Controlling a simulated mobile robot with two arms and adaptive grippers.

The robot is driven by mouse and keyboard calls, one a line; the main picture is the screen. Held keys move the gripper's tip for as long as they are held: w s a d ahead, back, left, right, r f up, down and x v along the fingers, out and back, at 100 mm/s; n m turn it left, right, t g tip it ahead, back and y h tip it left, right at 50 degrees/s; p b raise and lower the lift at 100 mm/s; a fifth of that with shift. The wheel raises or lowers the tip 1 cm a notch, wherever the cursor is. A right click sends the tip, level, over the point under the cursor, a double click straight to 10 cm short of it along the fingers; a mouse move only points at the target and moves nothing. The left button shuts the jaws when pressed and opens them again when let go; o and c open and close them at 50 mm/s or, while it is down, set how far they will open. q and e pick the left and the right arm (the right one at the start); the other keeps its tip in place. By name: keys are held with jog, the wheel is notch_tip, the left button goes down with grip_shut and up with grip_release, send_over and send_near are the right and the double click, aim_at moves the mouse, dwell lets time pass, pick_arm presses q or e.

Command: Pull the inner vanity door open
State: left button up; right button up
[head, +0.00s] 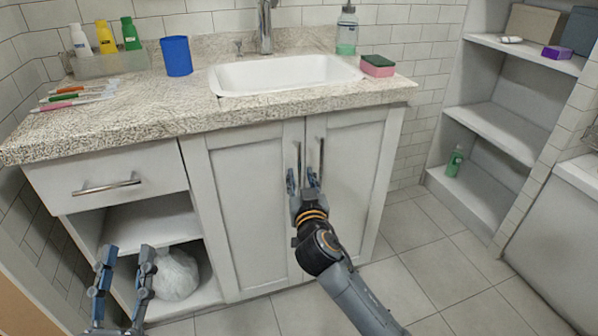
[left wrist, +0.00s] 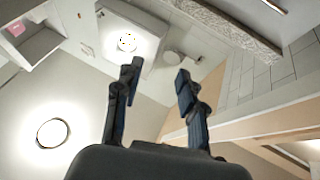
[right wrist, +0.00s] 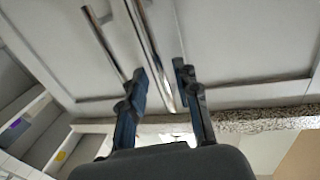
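The white vanity has two doors side by side: a left door (head: 245,205) and a right door (head: 355,165), both shut. The left door's upright metal handle (head: 298,158) and the right door's handle (head: 321,153) stand close together at the seam. My right gripper (head: 302,182) is at the lower end of the left handle. In the right wrist view, its open fingers (right wrist: 162,90) straddle one handle (right wrist: 152,55), with gaps showing; the other handle (right wrist: 103,42) lies outside them. My left gripper (head: 126,262) is open and empty, in front of the open shelf at lower left.
A drawer (head: 105,188) sits above open shelves with a white bag (head: 177,275). The stone countertop (head: 150,110) holds a sink (head: 285,75), blue cup (head: 177,56), bottles and toothbrushes. A shelf unit (head: 505,130) stands at right. Floor (head: 430,260) right of the vanity is clear.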

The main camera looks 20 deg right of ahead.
aim_at(299, 171)
pick_arm(q)
jog(key=shift+s+r+t+h, duration=0.15)
jog(key=shift+s+r+t, duration=0.35)
jog(key=shift+r, duration=0.2)
jog(key=shift+s+r+t+h, duration=0.15)
jog(key=shift+s+r+t, duration=0.2)
jog(key=shift+r+t, duration=0.3)
pick_arm(e)
jog(key=shift+w+d, duration=0.15)
jog(key=shift+w, duration=0.8)
jog(key=shift+w+d, duration=0.15)
jog(key=shift+w, duration=0.75)
grip_shut()
